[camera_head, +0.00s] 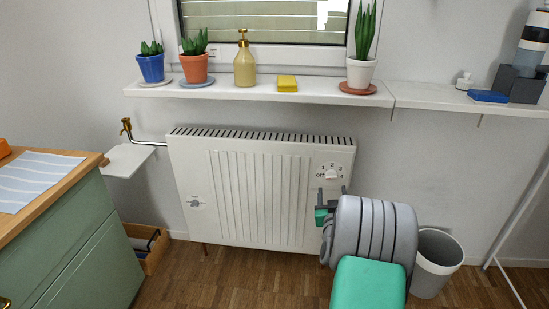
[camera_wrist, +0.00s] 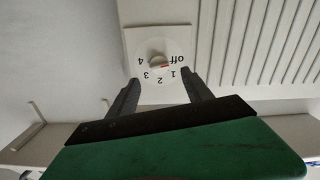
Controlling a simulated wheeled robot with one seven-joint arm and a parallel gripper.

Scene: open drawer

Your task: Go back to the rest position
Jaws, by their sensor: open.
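My gripper (camera_head: 332,192) is open, with its dark fingers just below the round dial of the white radiator (camera_head: 260,195). In the wrist view my gripper (camera_wrist: 161,82) has its two fingers spread apart, with nothing between them. The dial knob (camera_wrist: 157,62) lies just beyond the fingertips and looks clear of them. Its red mark sits near "off", towards "1". The dial (camera_head: 331,174) also shows at the radiator's upper right in the head view. My grey and green arm hides the radiator's lower right corner.
A white windowsill (camera_head: 220,90) above holds potted plants, a soap dispenser (camera_head: 244,62) and a yellow sponge (camera_head: 288,83). A grey bin (camera_head: 437,262) stands right of my arm. A green cabinet (camera_head: 75,255) is at left, with a wooden box (camera_head: 152,255) beside it.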

